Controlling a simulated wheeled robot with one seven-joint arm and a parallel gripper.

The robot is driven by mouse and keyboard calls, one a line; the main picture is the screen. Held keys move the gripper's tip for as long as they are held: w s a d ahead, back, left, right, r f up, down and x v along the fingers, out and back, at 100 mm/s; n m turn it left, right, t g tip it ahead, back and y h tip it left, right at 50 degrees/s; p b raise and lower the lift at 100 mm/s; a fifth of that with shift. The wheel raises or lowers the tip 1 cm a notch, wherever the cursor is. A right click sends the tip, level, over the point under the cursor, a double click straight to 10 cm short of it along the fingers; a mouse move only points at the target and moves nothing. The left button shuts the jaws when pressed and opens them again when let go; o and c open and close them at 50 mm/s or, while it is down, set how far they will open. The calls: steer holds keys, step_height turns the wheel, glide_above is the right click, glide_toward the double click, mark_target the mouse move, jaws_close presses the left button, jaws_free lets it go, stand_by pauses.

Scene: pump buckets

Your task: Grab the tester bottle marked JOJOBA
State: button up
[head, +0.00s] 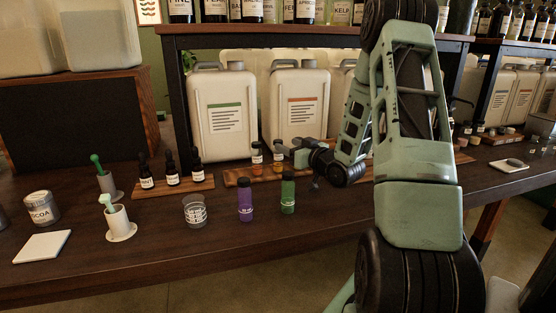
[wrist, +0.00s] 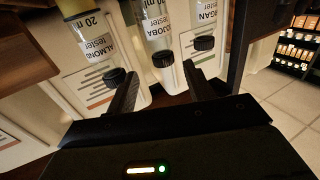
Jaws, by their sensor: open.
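The JOJOBA tester bottle (wrist: 157,28) shows in the wrist view, where the picture is upside down; it has a white label and a black cap (wrist: 163,59). My gripper (wrist: 161,68) is open, with one finger on each side of that cap in the picture; I cannot tell how near the fingers are in depth. The ALMOND tester (wrist: 92,38) is to its left and the ARGAN tester (wrist: 203,17) to its right. In the head view my gripper (head: 289,148) is at the small bottles on a wooden board (head: 240,177); their labels are too small to read.
Large cream jugs (head: 222,115) stand close behind the bottles. A purple bottle (head: 245,200), a green bottle (head: 288,192) and a glass jar (head: 195,211) stand in front. Dropper bottles (head: 171,170) stand to the left.

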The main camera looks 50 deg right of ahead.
mark_target(278, 140)
steer(key=w, duration=0.5)
steer(key=shift+w+d+f, duration=0.1)
steer(key=shift+w+d, duration=0.05)
steer(key=shift+w, duration=0.15)
jaws_close()
